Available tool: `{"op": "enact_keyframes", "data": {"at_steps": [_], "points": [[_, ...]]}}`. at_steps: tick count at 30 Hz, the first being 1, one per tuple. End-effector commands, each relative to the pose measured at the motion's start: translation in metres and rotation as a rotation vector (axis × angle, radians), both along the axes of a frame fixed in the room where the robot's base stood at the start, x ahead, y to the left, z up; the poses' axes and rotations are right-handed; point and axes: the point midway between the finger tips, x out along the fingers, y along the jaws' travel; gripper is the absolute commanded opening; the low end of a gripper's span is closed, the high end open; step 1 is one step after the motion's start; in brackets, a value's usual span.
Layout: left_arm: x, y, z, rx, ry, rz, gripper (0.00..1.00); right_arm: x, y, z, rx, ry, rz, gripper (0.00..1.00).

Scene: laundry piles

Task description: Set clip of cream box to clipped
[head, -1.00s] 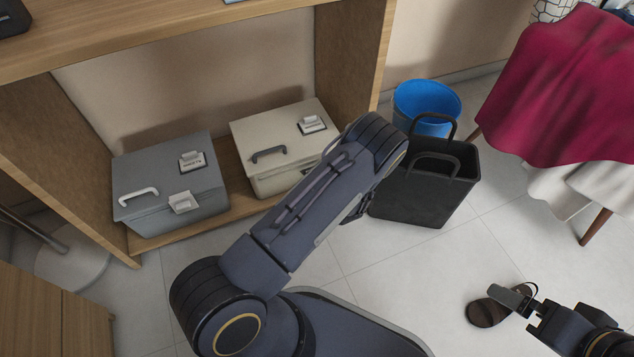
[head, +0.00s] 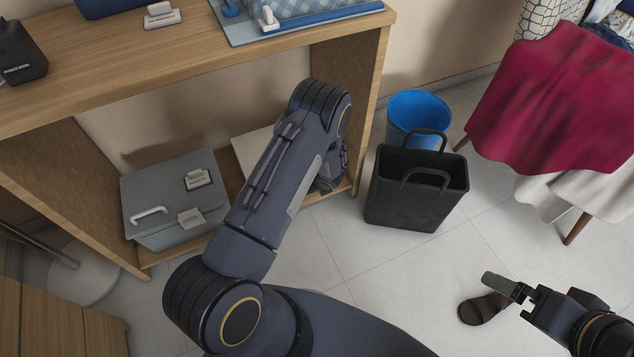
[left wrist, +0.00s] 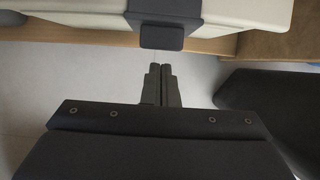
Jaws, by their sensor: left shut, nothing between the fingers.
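The cream box (head: 255,150) stands on the lower shelf. In the head view my left arm covers most of it, including its front. In the left wrist view the cream box (left wrist: 240,15) spans the top edge, with a dark clip (left wrist: 162,37) at the middle of its front. I cannot tell whether the clip is fastened. My left gripper (left wrist: 161,70) is shut and empty, its fingertips just below the clip in the picture with a small gap between. My right gripper (head: 510,290) is over the floor at lower right, far from the box; its jaw state is unclear.
A grey box (head: 165,215) stands left of the cream box in the wooden shelf unit (head: 350,110). A black bag (head: 410,195) and blue bin (head: 418,110) stand right of it. A brown sandal (head: 483,308) lies near my right gripper. The middle floor is clear.

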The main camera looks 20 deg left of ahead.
Motion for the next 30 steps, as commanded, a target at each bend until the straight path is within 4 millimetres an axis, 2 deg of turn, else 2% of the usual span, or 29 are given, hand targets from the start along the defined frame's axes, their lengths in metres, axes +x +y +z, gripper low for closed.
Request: {"op": "enact_keyframes", "data": {"at_steps": [6, 17, 30], "points": [[0.000, 0.000, 0.001, 0.003, 0.000, -0.001, 0.00, 0.000, 0.000, 0.000, 0.000, 0.001, 0.000, 1.00], [0.000, 0.000, 0.015, 0.004, 0.000, -0.002, 0.00, 0.000, 0.000, 0.008, 0.000, 0.000, 0.000, 1.00], [-0.001, -0.005, 0.014, 0.004, 0.000, -0.002, 0.00, 0.000, 0.000, 0.006, 0.000, 0.000, 0.000, 1.00]]}}
